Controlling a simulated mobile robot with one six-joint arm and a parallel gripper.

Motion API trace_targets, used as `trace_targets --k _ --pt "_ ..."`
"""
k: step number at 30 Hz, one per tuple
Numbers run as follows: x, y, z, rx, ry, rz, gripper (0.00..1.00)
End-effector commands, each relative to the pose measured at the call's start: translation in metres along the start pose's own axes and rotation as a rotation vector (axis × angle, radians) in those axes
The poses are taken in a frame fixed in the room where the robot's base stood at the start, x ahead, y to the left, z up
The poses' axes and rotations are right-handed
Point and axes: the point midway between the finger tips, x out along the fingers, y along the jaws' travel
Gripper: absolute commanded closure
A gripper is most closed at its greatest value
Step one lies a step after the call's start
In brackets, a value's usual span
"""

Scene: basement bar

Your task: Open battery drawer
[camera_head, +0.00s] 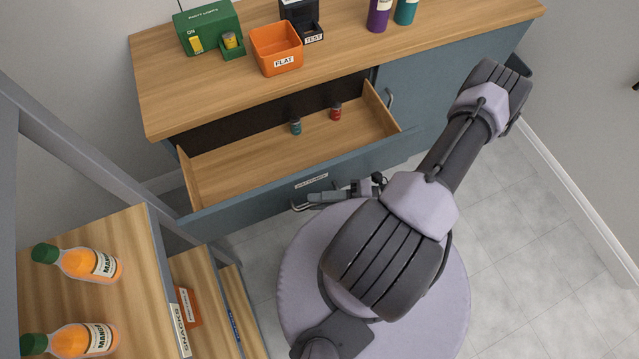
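The battery drawer (240,163) is pulled far out of the blue-grey cabinet, and its wooden inside shows. A teal battery-like cylinder (295,127) and a red one (335,112) stand upright inside, toward the back right. The drawer's blue front (262,205) carries a small white label (311,181), too small to read. My gripper (325,197) is at the outside of the drawer front, just below the label, by the dark handle (297,207). Its fingers are small and overlap the handle, so I cannot tell whether they grip it.
On the counter (170,90) are a green dispenser (207,25), an orange FLAT bin (276,50), a black TEST device (302,17), and purple (379,14) and teal (405,11) bottles. A shelf (130,240) with mango bottles (78,262) stands at lower left. Tiled floor is clear at right.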

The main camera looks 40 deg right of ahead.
Motion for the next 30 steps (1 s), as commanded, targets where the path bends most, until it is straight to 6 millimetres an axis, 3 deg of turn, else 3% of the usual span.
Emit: trace_targets --k 17,20,30 --pt "-0.007 0.001 0.0 0.0 -0.002 0.002 0.67" --pt "-0.025 0.002 0.0 -0.001 -0.005 0.001 0.67" --pt "-0.123 0.001 0.0 -0.001 -0.003 -0.002 0.67"
